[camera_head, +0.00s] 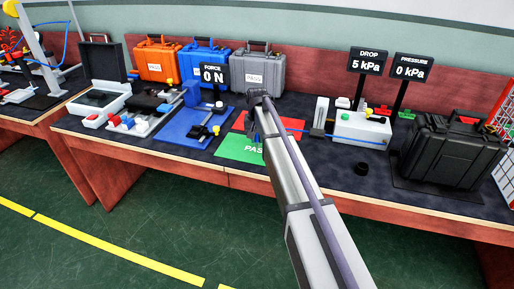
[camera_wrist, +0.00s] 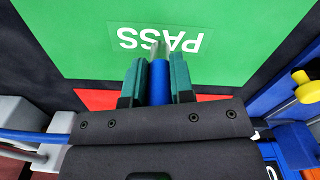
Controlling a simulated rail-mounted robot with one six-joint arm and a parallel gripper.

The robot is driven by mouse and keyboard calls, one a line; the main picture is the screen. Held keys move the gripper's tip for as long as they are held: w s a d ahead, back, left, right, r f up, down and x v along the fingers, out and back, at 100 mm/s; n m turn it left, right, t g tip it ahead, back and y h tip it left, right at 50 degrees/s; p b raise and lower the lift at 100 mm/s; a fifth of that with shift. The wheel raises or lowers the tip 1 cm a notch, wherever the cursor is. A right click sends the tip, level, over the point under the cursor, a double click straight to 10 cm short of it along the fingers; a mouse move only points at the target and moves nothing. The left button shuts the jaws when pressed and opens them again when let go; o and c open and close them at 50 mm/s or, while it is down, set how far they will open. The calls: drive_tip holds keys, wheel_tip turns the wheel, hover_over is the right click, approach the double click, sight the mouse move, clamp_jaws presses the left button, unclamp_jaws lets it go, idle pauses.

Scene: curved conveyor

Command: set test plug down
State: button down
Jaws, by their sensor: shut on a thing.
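In the wrist view my gripper (camera_wrist: 158,72) has its two teal fingers closed on the sides of a blue plug (camera_wrist: 159,88) with a metallic tip. The tip points over the green PASS area (camera_wrist: 90,35). I cannot tell whether the plug touches the surface. A blue cable (camera_wrist: 30,136) shows left of my gripper.
A blue mat with a fixture (camera_head: 190,125) and a FORCE display (camera_head: 213,75) stand left. A black case (camera_head: 455,150) is farther right. Cases line the back.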

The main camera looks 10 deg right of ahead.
drive_tip(key=shift+f, duration=0.85)
drive_tip(key=shift+r, duration=0.3)
drive_tip(key=shift+f, duration=0.3)
drive_tip(key=c, duration=1)
unclamp_jaws()
drive_tip(key=shift+r, duration=0.1)
wheel_tip(320, 180, up, 13)
drive_tip(key=p, duration=1.2)
drive_tip(key=shift+p, duration=0.3)
drive_tip(key=shift+s+f, duration=0.3)
drive_tip(key=s+n, duration=0.1)
drive_tip(key=s, duration=2.1)
drive_tip(key=s+n, duration=0.1)
drive_tip(key=s, duration=1.1)
drive_tip(key=shift+a+n, duration=0.25)
drive_tip(key=shift+n, duration=0.05)
drive_tip(key=shift+o, duration=0.5)
drive_tip(key=shift+w, duration=0.2)
